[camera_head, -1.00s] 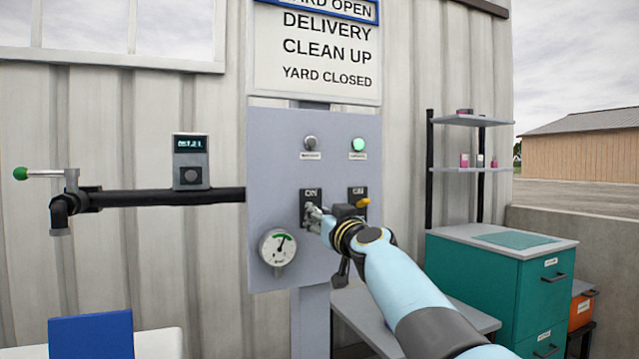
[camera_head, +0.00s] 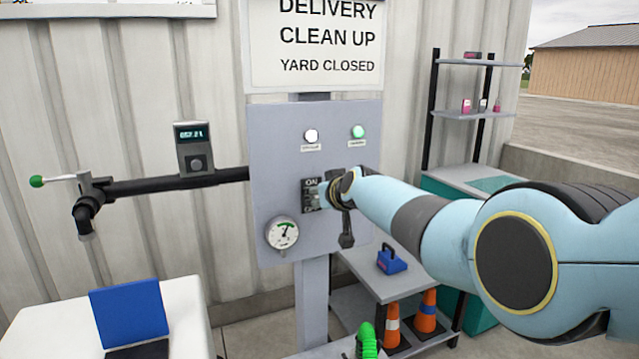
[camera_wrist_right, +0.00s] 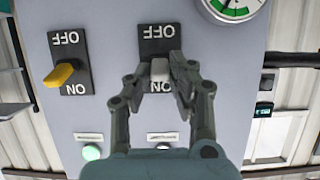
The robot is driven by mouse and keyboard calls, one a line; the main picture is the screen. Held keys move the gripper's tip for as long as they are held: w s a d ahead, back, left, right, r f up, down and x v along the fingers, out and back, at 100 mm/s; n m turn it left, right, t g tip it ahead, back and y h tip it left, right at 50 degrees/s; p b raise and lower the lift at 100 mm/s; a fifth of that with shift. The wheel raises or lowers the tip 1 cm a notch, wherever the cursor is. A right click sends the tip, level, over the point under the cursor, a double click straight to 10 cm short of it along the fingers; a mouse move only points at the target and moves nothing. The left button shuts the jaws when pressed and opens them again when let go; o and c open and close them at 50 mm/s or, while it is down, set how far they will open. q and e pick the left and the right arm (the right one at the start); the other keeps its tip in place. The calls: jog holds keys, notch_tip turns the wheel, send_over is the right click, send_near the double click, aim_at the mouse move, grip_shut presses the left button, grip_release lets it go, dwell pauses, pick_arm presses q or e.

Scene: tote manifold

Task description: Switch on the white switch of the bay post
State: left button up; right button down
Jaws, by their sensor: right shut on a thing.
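The bay post is a grey panel (camera_head: 270,170) on a post. Its white switch (camera_wrist_right: 160,71) sits on a black ON/OFF plate (camera_wrist_right: 157,34), with its lever at the ON end in the upside-down right wrist view. My right gripper (camera_wrist_right: 160,78) is shut on this lever; in the head view the gripper (camera_head: 322,195) is at the panel and partly hides the plate (camera_head: 308,190). The left lamp (camera_head: 311,136) above glows white. The right lamp (camera_head: 358,132) glows green. My left gripper is not in view.
A yellow switch (camera_wrist_right: 60,75) is beside the white one. A gauge (camera_head: 282,233) is below left. A black pipe (camera_head: 150,186) with a green-tipped lever runs left. Shelves (camera_head: 470,114), traffic cones (camera_head: 427,310) and a table (camera_head: 190,300) stand around.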

jog(key=shift+w+r+g+p, duration=0.15)
jog(key=shift+r+g+p, duration=0.2)
jog(key=shift+g+p, duration=0.3)
dwell(0.4)
jog(key=c, duration=1.2)
grip_release()
jog(key=shift+w+a+r, duration=0.1)
jog(key=shift+a+r, duration=0.05)
jog(key=shift+r, duration=0.3)
notch_tip(320, 180, up, 9)
